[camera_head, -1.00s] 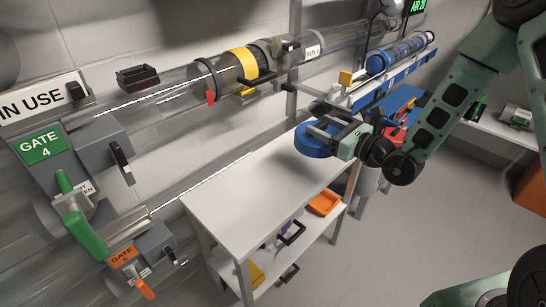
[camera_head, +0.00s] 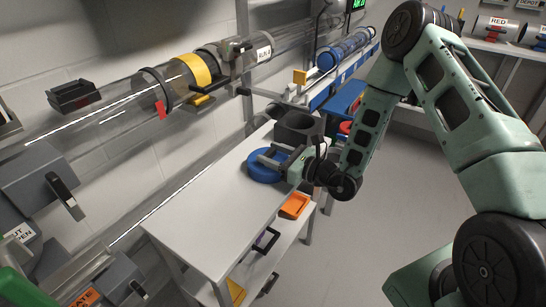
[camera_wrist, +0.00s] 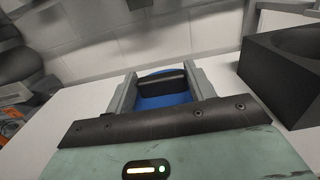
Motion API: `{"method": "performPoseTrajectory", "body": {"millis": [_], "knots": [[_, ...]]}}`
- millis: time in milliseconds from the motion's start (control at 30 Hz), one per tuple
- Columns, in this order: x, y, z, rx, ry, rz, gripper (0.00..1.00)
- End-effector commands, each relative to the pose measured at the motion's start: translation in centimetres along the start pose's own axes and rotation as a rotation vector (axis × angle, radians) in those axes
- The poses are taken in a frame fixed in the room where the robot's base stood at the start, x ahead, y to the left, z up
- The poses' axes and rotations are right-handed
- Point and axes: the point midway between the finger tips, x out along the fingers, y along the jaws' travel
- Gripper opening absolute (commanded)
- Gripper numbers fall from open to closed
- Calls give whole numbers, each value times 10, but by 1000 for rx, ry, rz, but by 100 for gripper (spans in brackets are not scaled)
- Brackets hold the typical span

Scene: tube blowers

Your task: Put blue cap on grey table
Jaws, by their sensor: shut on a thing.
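The blue cap (camera_head: 260,171) is a round, thick disc at the far end of the pale grey table (camera_head: 205,205). In the wrist view the blue cap (camera_wrist: 165,99) sits between my two fingers, partly hidden by them. My gripper (camera_head: 271,160) is shut on the cap's dark raised handle and comes in from the right. The cap is over the table top, low and close to it; I cannot tell whether it touches. My gripper also shows in the wrist view (camera_wrist: 163,80).
A black block with a round hollow (camera_head: 298,127) stands at the table's far end, close to my gripper. An orange tray (camera_head: 294,206) lies on the lower shelf. Clear tubes (camera_head: 120,112) run along the wall. The near table top is bare.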

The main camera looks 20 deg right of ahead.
Motion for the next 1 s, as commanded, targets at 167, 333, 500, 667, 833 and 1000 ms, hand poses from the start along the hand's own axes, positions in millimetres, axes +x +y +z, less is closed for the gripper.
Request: {"method": "performPoseTrajectory", "body": {"millis": [167, 333, 500, 667, 833, 1000], "knots": [[0, 0, -2, -2, -2, 0, 30], [0, 0, -4, -1, -1, 0, 30], [0, 0, -5, -1, 0, 0, 76], [0, 0, -5, -1, 0, 0, 76], [-1, 0, -1, -1, 0, 0, 76], [-27, -1, -2, 3, 3, -4, 76]]}}
